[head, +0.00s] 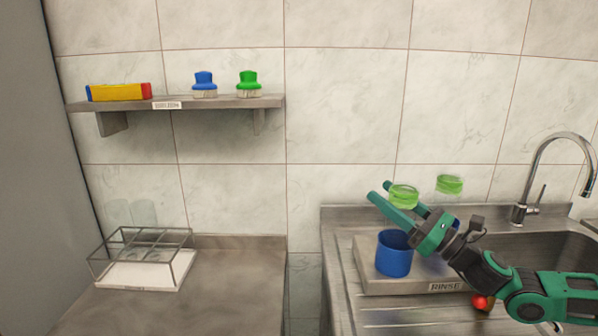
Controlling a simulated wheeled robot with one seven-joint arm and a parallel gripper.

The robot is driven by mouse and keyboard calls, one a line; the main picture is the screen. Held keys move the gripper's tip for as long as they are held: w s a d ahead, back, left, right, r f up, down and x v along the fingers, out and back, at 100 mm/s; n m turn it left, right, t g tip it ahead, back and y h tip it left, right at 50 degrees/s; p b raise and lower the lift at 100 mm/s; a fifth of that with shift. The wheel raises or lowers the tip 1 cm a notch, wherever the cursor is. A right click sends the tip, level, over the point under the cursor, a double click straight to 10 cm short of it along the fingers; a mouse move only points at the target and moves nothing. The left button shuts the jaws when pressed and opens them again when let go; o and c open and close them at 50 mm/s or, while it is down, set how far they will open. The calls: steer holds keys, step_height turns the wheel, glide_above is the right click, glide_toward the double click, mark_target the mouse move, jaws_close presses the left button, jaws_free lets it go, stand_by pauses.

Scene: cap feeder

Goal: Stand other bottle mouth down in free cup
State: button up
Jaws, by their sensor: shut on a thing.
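My gripper (380,190) is at the sink's draining side, its green fingers pointing up and left. It is shut on a bottle, of which a pale green round end (404,196) shows between the fingers. The rest of this bottle is clear or hidden, so I cannot tell its mouth. A blue cup (394,254) stands just below and looks empty. A second green end (449,184) shows behind, above another blue cup (455,224) mostly hidden by my gripper; a clear bottle seems to stand in that cup.
The cups stand on a grey tray labelled RINSE (377,283). A red object (480,302) lies partly behind my arm. A tap (560,150) rises at right. A wire rack (140,262) with clear glasses is at left. The shelf (180,103) holds brushes and a coloured box. The left counter is clear in front.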

steer(key=shift+f, duration=0.55)
stand_by(0.4)
steer(key=o, duration=1.2)
steer(key=shift+s, duration=0.1)
